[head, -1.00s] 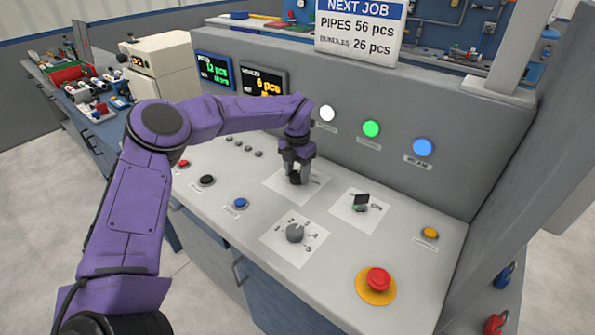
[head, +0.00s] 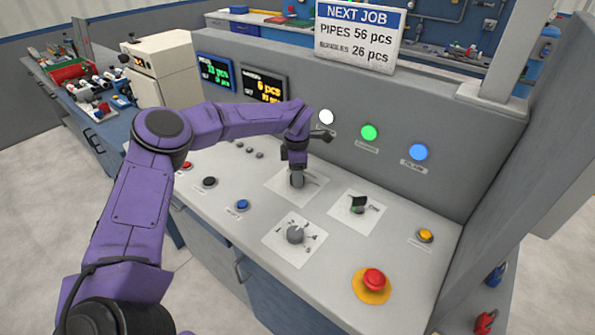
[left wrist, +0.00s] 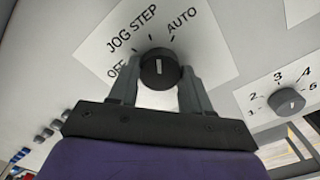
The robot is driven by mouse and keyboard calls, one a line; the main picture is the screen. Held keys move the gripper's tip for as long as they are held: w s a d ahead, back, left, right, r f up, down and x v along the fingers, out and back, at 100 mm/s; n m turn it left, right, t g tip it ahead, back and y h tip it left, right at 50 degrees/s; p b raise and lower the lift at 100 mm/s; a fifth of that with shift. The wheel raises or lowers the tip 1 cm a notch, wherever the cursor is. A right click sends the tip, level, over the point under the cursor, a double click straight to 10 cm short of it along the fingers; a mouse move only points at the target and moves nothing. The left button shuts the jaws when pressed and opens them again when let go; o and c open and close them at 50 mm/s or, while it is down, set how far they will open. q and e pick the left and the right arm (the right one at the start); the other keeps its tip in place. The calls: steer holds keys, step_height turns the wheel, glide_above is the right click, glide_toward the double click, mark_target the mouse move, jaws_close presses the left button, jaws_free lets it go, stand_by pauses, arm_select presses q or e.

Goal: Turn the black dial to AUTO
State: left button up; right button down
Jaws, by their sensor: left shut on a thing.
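The black dial (left wrist: 158,68) stands on a white plate (left wrist: 95,50) marked OFF, JOG, STEP and AUTO in the left wrist view. A short white mark shows on the dial's face. I cannot tell surely which label it points at. My left gripper (left wrist: 160,85) is shut on the dial, one finger on each side. In the head view my left gripper (head: 296,174) points down over the plate (head: 313,190) and mostly hides the dial. My right gripper is in neither view.
A grey numbered dial (head: 295,234) sits in front of the gripper. A black switch (head: 359,203) stands to its right. A red mushroom button (head: 374,279), a yellow button (head: 425,235) and a blue button (head: 242,204) are on the panel. An upright wall (head: 450,185) with lamps rises behind.

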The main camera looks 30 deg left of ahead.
arm_select(q)
steer(key=m+p, duration=0.1)
steer(key=m, duration=0.4)
steer(key=shift+m, duration=0.4)
stand_by(0.3)
steer(key=o, duration=1.1)
steer(key=shift+c, duration=0.2)
steer(key=shift+w+r, duration=0.1)
steer(key=shift+r, duration=0.25)
step_height(320, 180, up, 10)
steer(key=b, duration=0.2)
